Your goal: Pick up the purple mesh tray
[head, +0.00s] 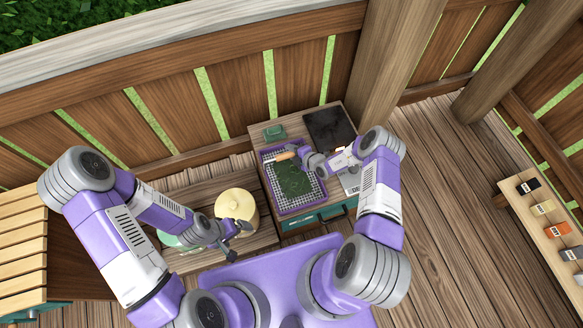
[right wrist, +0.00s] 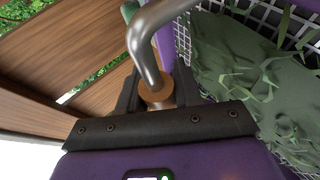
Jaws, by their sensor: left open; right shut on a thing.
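The purple mesh tray (head: 267,172) lies on the wooden worktop, with a white grid and a heap of green leaves (head: 292,180) on it. The leaves (right wrist: 250,80) and mesh (right wrist: 292,22) also show in the right wrist view. My right gripper (head: 300,156) is at the tray's upper right, over its far end. It is shut on a tool with a bent grey metal rod (right wrist: 148,40) and a brown collar (right wrist: 157,96); the tool's far end is out of the wrist view. My left gripper (head: 238,240) is open and empty, left of and nearer than the tray.
A tan round lidded pot (head: 236,205) stands beside my left gripper. A green box (head: 274,132) and a black plate (head: 329,129) sit behind the tray. A teal drawer (head: 313,219) is below the worktop's front edge. A shelf with small blocks (head: 558,229) is at far right.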

